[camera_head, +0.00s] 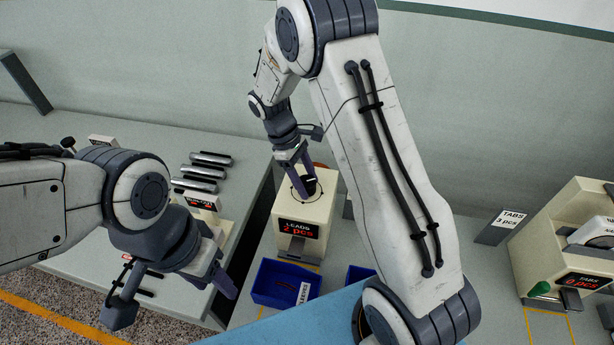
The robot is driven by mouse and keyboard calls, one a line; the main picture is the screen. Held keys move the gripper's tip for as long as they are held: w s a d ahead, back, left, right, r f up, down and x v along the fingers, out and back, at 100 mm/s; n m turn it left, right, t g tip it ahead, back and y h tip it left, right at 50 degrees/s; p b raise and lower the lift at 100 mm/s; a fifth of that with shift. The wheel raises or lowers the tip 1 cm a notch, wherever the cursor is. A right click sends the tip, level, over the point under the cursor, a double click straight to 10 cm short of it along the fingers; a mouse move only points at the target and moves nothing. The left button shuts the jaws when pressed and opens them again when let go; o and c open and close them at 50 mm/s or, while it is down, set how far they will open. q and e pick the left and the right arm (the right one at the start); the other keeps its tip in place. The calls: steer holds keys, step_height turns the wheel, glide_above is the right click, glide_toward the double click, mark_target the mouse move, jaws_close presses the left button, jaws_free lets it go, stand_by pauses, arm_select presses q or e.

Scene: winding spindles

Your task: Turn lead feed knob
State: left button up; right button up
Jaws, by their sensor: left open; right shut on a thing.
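The leads feeder (285,238) is a cream box with a red display reading "LEADS 2 pcs". Its black knob (311,185) sits on the top face. My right gripper (303,184) points down onto the top of the feeder and is shut on the knob, partly hiding it. My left gripper (180,302) is open and empty, in front of and left of the feeder, above the left table.
Blue bins (270,288) stand in front of the feeder, one partly hidden by my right arm. Metal spindles (200,172) lie on the left table.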

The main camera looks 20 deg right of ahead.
steer(key=m+y, duration=0.1)
steer(key=m, duration=0.1)
steer(key=shift+r+m+g+p, duration=0.1)
steer(key=shift+m+g+p, duration=0.2)
steer(key=shift+m+p, duration=0.1)
steer(key=shift+m+y+p, duration=0.35)
steer(key=shift+m+y, duration=0.25)
steer(key=shift+m, duration=1.1)
steer(key=o, duration=1.4)
steer(key=shift+c, duration=0.2)
steer(key=shift+w+r, duration=0.25)
steer(key=shift+r, duration=0.05)
steer(key=b+v, duration=0.2)
steer(key=v, duration=0.7)
steer(key=shift+w+r, duration=0.2)
steer(key=shift+r, duration=0.1)
